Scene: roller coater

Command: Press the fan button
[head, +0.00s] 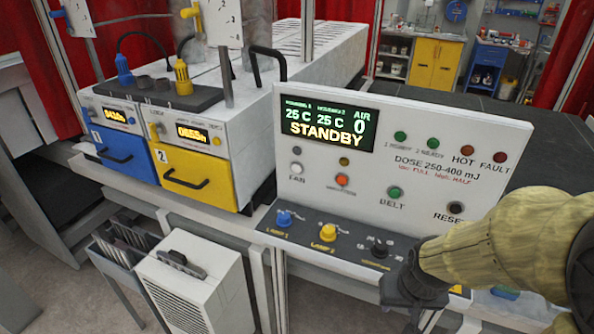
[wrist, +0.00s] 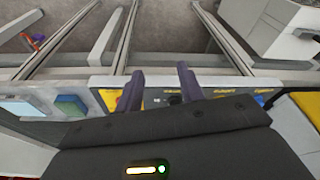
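The fan button (head: 296,168) is a small white round button above the label FAN, at the left of the white upright control panel (head: 330,185). A dark indicator sits just above it. My gripper (head: 417,312) is at the lower right of the head view, in front of the knob shelf and well to the right of the button, apart from it. In the wrist view two dark fingers of my gripper (wrist: 161,76) stand apart with nothing between them. The fan button is not seen in the wrist view.
The display (head: 328,127) reads STANDBY. The belt button (head: 394,192) and reset button (head: 456,208) share the panel. Blue (head: 284,219), yellow (head: 327,233) and black (head: 379,248) knobs stand on the shelf below. A white floor unit (head: 195,285) is at the lower left.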

